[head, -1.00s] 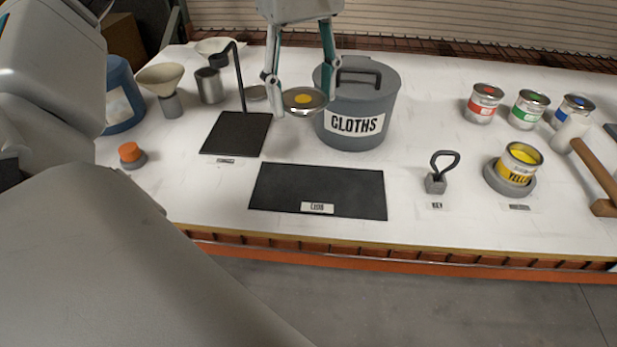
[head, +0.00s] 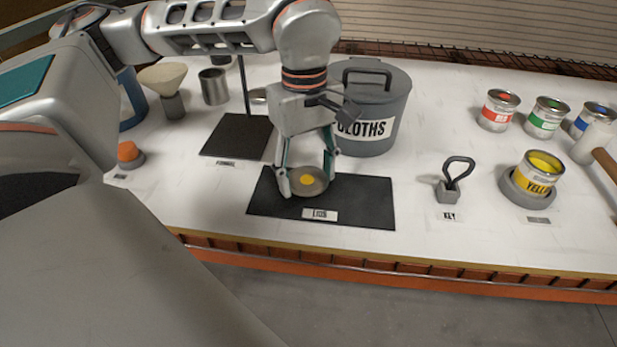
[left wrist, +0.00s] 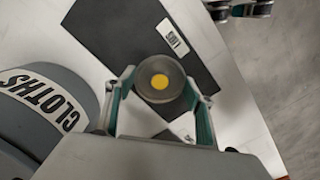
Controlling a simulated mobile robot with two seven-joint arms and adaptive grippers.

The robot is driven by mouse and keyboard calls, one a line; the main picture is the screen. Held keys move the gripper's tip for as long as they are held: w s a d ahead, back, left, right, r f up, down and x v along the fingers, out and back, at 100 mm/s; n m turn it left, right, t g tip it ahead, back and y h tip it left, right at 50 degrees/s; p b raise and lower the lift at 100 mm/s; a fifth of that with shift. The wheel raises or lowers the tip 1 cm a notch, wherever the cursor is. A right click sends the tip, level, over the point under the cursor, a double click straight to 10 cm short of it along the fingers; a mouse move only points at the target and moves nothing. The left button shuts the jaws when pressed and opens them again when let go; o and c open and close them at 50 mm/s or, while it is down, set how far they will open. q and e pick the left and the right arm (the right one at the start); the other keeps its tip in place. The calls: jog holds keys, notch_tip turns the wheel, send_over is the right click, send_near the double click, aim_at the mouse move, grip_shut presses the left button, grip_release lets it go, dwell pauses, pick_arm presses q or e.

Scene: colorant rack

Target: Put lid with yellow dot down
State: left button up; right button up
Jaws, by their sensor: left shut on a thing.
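The lid with the yellow dot (head: 309,182) is a round metal disc with its dot facing up. My left gripper (head: 308,178) is shut on it, one finger on each side. In the head view it is over the left part of the black mat labelled LIDS (head: 350,198). In the left wrist view the lid (left wrist: 160,84) sits between the fingertips, with the mat (left wrist: 150,40) beyond it. I cannot tell whether the lid touches the mat. My right gripper is not clearly seen in the head view.
The grey CLOTHS bin (head: 385,100) stands just behind the mat. A dark stand (head: 238,135) is to the left. The key (head: 450,185) and the open yellow can (head: 537,172) are to the right. The mat's right half is clear.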

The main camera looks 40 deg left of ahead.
aim_at(306, 178)
pick_arm(q)
jog(key=shift+f, duration=0.55)
pick_arm(e)
jog(key=shift+s+f, duration=0.1)
jog(key=shift+f, duration=0.05)
pick_arm(q)
jog(key=shift+f, duration=0.1)
jog(key=o, duration=0.7)
jog(key=shift+w+a+r+p, duration=0.15)
jog(key=shift+r+p, duration=0.45)
jog(key=shift+r, duration=2.5)
jog(key=shift+a+r+p, duration=0.1)
jog(key=shift+r+p, duration=0.5)
jog(key=shift+r, duration=2.45)
pick_arm(e)
jog(key=shift+s+a+r, duration=0.3)
jog(key=shift+s+r, duration=0.1)
jog(key=shift+r, duration=0.2)
jog(key=shift+w+d+r, duration=0.15)
jog(key=shift+w+r, duration=0.1)
jog(key=shift+w, duration=0.15)
